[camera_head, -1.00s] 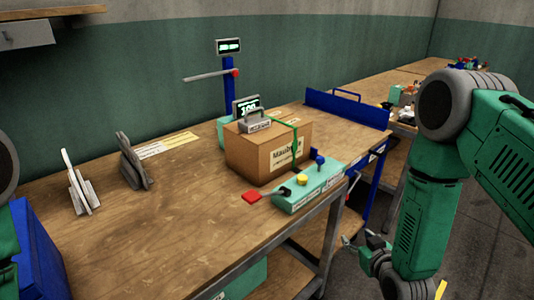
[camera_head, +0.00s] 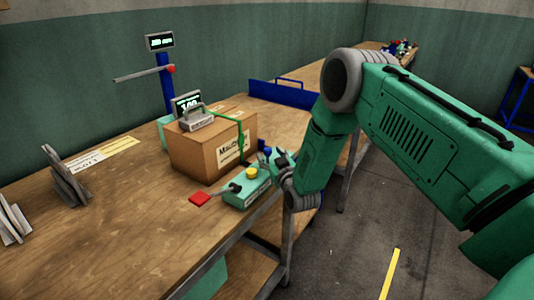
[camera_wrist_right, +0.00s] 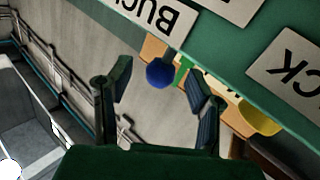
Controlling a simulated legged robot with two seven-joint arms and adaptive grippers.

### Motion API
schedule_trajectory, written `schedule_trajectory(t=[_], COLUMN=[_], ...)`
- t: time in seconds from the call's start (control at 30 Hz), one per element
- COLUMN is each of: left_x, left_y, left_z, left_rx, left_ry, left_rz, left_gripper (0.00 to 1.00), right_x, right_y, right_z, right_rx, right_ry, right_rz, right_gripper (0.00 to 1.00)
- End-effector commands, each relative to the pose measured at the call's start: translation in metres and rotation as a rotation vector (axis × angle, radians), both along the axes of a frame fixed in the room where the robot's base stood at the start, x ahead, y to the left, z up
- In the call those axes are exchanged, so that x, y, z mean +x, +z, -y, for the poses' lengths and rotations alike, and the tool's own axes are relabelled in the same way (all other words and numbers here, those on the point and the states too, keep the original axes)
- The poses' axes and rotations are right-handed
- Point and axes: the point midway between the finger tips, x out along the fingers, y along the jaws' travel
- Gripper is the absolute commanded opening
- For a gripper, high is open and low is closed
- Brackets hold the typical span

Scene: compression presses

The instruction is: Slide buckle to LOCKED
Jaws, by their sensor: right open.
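The teal control box (camera_head: 246,193) sits at the table's front edge. It carries a blue knob (camera_head: 264,146), a yellow knob (camera_head: 252,173) and a dark lever (camera_head: 234,188). In the right wrist view, the blue knob (camera_wrist_right: 160,73) sits beside a white label reading "BUCK" (camera_wrist_right: 155,14), partly cut off. The yellow knob (camera_wrist_right: 258,117) is to its right. My right gripper (camera_head: 273,158) is at the box's far end. Its fingers (camera_wrist_right: 158,94) are open, with the blue knob between and slightly beyond them, seemingly untouched. No LOCKED marking is readable. My left gripper is out of view.
A cardboard box (camera_head: 205,150) with a green strap and a grey weight-like block (camera_head: 198,119) stands just behind the control box. A red pad (camera_head: 200,199) lies at its left. Grey stands (camera_head: 68,180) are further left.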

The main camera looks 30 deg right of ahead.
Motion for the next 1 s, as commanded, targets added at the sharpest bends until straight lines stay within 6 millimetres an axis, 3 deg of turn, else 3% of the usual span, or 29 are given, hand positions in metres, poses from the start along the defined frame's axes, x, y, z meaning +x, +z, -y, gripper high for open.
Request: schedule_trajectory(t=[0.2,0.5,0.53,0.67,0.9,1.0], left_x=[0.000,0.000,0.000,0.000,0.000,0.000], left_y=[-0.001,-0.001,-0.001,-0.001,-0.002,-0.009], left_z=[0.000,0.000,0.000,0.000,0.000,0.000], left_rx=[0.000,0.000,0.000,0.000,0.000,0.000], left_ry=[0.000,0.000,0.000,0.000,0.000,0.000], left_rz=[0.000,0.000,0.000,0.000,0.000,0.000], left_gripper=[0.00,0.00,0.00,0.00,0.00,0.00], right_x=[0.020,0.022,0.022,0.022,0.022,0.027], right_y=[0.000,0.000,0.000,-0.001,-0.001,-0.003], right_z=[0.003,0.003,0.004,0.004,0.005,0.016], right_rx=[-0.001,-0.001,-0.001,0.000,0.000,-0.001], right_ry=[0.000,0.001,0.001,0.001,0.001,-0.001], right_rz=[0.000,-0.001,-0.001,-0.001,-0.002,-0.001], right_gripper=[0.47,0.47,0.44,0.00,0.00,0.00])
